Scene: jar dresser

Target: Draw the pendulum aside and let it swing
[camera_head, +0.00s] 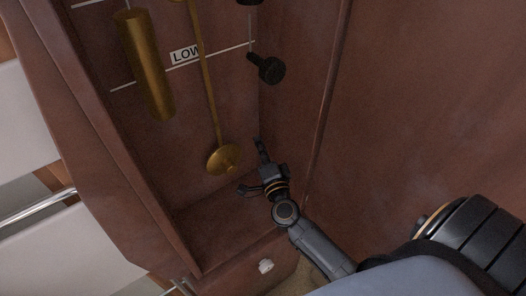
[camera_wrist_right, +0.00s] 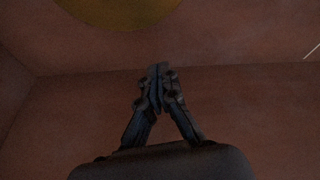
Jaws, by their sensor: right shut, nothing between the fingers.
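The pendulum has a thin brass rod and a round brass bob (camera_head: 224,159), hanging inside a reddish-brown wooden case in the head view. Its upper end is cut off by the top of the picture. My right gripper (camera_head: 258,145) is inside the case, just right of the bob, and looks apart from it. In the right wrist view the fingers (camera_wrist_right: 157,72) are together with nothing between them. A brass disc, likely the bob (camera_wrist_right: 118,10), shows at the top of that view, beyond the fingertips. My left gripper is not in view.
A brass cylinder weight (camera_head: 150,70) hangs left of the rod. A label reading LOW (camera_head: 186,54) and white lines mark the back panel. A dark knob (camera_head: 270,69) sticks out right of the rod. The case's side walls (camera_head: 325,95) stand close on both sides.

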